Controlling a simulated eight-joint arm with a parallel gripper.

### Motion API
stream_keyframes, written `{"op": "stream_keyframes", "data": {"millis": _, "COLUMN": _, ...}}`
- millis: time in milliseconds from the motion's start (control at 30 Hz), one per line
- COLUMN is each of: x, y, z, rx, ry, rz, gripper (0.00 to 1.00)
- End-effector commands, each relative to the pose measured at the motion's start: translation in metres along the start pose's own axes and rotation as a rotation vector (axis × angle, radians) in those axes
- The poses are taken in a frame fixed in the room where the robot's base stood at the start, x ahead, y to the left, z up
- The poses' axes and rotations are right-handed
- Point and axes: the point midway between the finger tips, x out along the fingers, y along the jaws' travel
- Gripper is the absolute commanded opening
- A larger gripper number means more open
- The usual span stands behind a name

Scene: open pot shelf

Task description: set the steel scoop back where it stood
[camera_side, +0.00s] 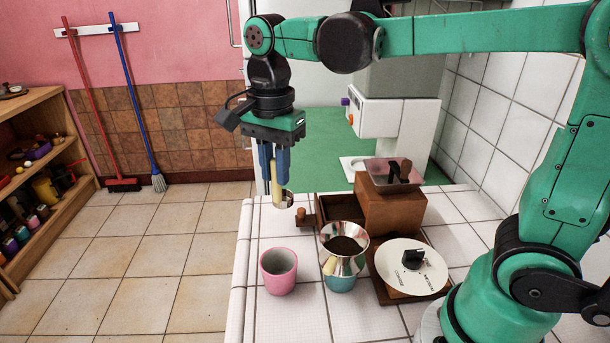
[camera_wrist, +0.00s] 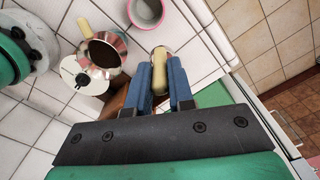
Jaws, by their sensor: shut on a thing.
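The steel scoop has a pale yellow handle (camera_side: 276,188) and a small shiny bowl (camera_side: 289,198) at its lower end. My gripper (camera_side: 273,176) is shut on the handle between its blue fingers and points down. The scoop hangs handle-up near the counter's back left part, close to the open drawer's knob. I cannot tell how high the bowl is above the tiles.
The white tiled counter (camera_side: 262,225) holds a pink cup (camera_side: 278,271), a steel vessel of dark grounds (camera_side: 356,263) above a teal base, and a white dial (camera_side: 400,275) on a wooden board. A wooden grinder (camera_side: 395,212) stands behind with its drawer out. The counter's left edge is near.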

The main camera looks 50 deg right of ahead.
Motion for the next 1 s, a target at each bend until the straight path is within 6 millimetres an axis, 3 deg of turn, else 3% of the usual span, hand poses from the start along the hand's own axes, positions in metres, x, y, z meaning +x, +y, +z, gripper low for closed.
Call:
{"op": "stream_keyframes", "data": {"millis": 100, "x": 0.025, "y": -0.022, "z": -0.005, "rx": 0.001, "ry": 0.0, "rz": 0.0, "gripper": 0.0}}
{"op": "stream_keyframes", "data": {"millis": 300, "x": 0.053, "y": -0.04, "z": -0.009, "rx": -0.001, "ry": 0.0, "rz": 0.0, "gripper": 0.0}}
{"op": "stream_keyframes", "data": {"millis": 1000, "x": 0.116, "y": -0.043, "z": -0.01, "rx": -0.001, "ry": 0.0, "rz": 0.0, "gripper": 0.0}}
